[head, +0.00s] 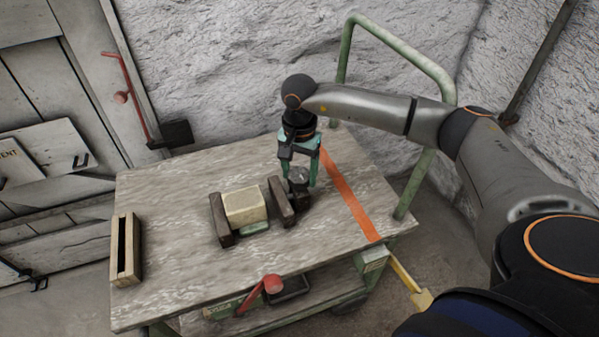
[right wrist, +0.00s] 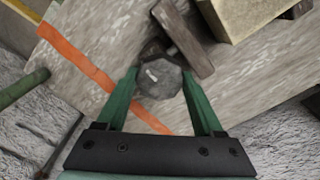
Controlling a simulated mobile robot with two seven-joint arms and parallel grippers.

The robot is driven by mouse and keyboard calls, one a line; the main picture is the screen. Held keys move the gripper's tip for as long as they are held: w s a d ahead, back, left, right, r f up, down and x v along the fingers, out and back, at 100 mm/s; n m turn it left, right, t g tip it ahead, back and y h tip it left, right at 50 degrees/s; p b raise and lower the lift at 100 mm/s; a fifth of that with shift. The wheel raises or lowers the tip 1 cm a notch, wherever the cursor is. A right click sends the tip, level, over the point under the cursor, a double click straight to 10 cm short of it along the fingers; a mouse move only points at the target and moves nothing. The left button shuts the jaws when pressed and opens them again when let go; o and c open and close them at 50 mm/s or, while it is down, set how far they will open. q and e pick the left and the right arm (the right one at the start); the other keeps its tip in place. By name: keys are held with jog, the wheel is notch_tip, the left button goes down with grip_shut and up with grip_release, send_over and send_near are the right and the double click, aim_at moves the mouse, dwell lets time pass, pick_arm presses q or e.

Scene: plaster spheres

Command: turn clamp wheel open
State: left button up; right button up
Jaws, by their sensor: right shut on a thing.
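The clamp wheel (head: 299,175) is a small dark grey knob at the right end of a clamp on the cart's top. In the right wrist view the wheel (right wrist: 160,79) is faceted, with a small pale mark on it. My right gripper (head: 301,184) points down from above, its green fingers on either side of the wheel, shut on it. The right wrist view shows the fingers (right wrist: 160,72) flanking it. The clamp has two dark jaws, left (head: 221,221) and right (head: 280,201), with a pale block (head: 245,206) between them. My left gripper is not in view.
The worn wooden cart top (head: 170,190) has an orange stripe (head: 348,195) right of the clamp. A slotted wooden box (head: 124,250) stands at the left edge. A green rail (head: 395,45) rises behind at the right. The surface left of the clamp is clear.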

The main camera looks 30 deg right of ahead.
aim_at(300, 173)
dwell(0.4)
jog(key=o, duration=1.4)
jog(key=shift+c, duration=0.2)
notch_tip(300, 173, up, 13)
jog(key=p, duration=0.1)
jog(key=shift+f+p, duration=0.2)
jog(key=shift+p, duration=0.2)
